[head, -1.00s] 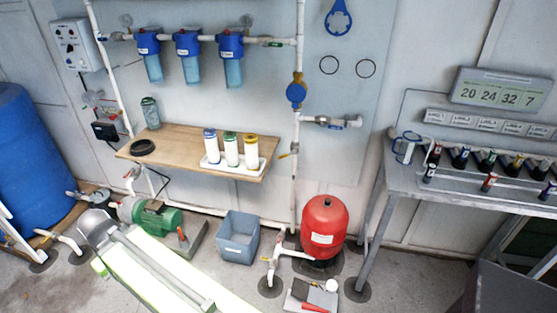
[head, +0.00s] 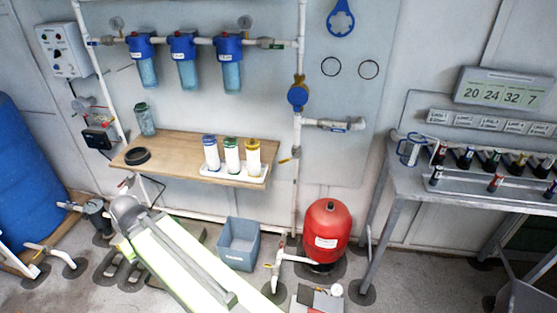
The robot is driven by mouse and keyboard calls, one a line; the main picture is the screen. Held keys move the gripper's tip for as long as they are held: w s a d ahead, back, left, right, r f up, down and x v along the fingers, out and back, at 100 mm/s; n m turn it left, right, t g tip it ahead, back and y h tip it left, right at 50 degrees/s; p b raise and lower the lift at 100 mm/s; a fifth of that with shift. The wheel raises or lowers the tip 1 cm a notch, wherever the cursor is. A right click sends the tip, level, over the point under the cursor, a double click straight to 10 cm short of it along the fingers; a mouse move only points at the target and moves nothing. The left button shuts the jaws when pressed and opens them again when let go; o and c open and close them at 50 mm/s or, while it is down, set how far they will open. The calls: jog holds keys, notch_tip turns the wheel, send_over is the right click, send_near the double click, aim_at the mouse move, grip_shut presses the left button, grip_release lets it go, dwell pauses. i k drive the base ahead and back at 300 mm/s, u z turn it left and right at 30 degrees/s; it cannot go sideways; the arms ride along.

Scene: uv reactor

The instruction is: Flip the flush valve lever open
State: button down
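Several small valves show, and I cannot tell which is the flush valve. One valve with a yellow lever (head: 289,158) sits on the vertical white pipe to the right of the shelf. A low valve with a small yellowish handle (head: 269,265) is on the white pipe beside the red tank. Another low valve (head: 36,247) stands on the floor at the left. The lever angles are too small to read surely. My arm shows at the lower left, over the floor in front of the shelf, apart from these valves in the picture. I cannot make out my gripper's fingers.
A wooden shelf (head: 140,174) with white cartridges stands below blue filter housings (head: 184,46). A grey bin (head: 238,245) and the red tank (head: 326,232) stand on the floor. A metal bench (head: 460,195) is at right, a blue barrel (head: 25,165) at left.

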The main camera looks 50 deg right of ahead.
aim_at(289, 159)
jog(key=i, duration=0.85)
jog(key=u, duration=0.05)
